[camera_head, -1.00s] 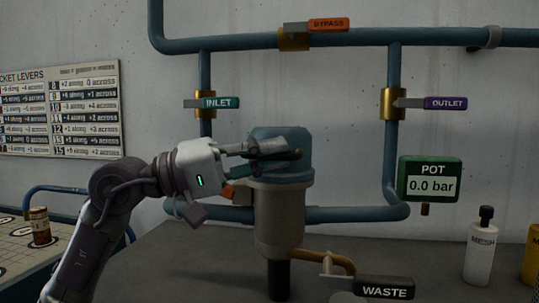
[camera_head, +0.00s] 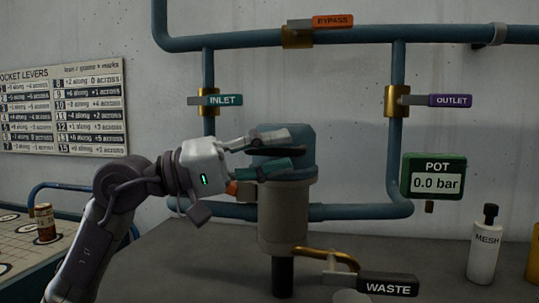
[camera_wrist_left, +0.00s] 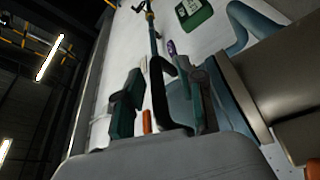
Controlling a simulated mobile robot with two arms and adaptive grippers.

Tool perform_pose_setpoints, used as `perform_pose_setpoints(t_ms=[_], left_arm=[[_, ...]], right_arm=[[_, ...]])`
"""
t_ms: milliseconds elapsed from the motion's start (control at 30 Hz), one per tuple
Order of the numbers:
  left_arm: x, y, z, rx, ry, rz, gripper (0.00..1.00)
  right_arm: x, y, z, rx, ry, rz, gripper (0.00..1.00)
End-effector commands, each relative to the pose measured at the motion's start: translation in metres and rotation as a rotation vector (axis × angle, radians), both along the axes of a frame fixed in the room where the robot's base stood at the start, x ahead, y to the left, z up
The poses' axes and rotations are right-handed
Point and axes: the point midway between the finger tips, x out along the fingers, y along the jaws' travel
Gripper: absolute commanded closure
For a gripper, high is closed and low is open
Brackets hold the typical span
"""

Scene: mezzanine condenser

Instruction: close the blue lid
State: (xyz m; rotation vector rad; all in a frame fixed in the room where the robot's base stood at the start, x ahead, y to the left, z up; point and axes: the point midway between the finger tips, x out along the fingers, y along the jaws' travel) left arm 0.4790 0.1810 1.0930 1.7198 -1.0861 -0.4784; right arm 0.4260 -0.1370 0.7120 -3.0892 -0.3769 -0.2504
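The blue lid (camera_head: 296,140) sits level on top of the grey cylindrical pot (camera_head: 283,222); whether it is latched I cannot tell. A dark bar (camera_head: 282,153), apparently the lid's handle, sticks out in front of it. My left gripper (camera_head: 288,151) is open, with one finger above the bar and one below it. In the left wrist view the fingers (camera_wrist_left: 162,105) stand apart on both sides of the dark bar, and the blue lid (camera_wrist_left: 180,104) shows behind. My right gripper is not in view.
Blue pipes carry the INLET (camera_head: 222,100), OUTLET (camera_head: 449,100) and BYPASS (camera_head: 332,21) levers. The WASTE lever (camera_head: 388,285) is low in front. The POT gauge (camera_head: 436,178) reads 0.0 bar. A white MESH bottle (camera_head: 486,246) stands at right. A can (camera_head: 44,224) stands at left.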

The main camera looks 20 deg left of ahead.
Motion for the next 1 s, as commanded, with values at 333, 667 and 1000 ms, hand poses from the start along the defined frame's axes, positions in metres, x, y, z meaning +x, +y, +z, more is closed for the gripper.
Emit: perform_pose_setpoints(t_ms=[333, 667, 1000], left_arm=[[-0.022, 0.040, -0.009, -0.002, 0.006, 0.005, 0.61], [-0.054, 0.088, -0.019, -0.002, 0.004, 0.001, 0.61], [-0.062, 0.101, -0.021, 0.001, 0.001, 0.000, 0.61]], right_arm=[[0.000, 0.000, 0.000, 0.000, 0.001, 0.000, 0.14], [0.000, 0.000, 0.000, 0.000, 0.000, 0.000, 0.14], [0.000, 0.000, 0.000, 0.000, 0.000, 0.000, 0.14]])
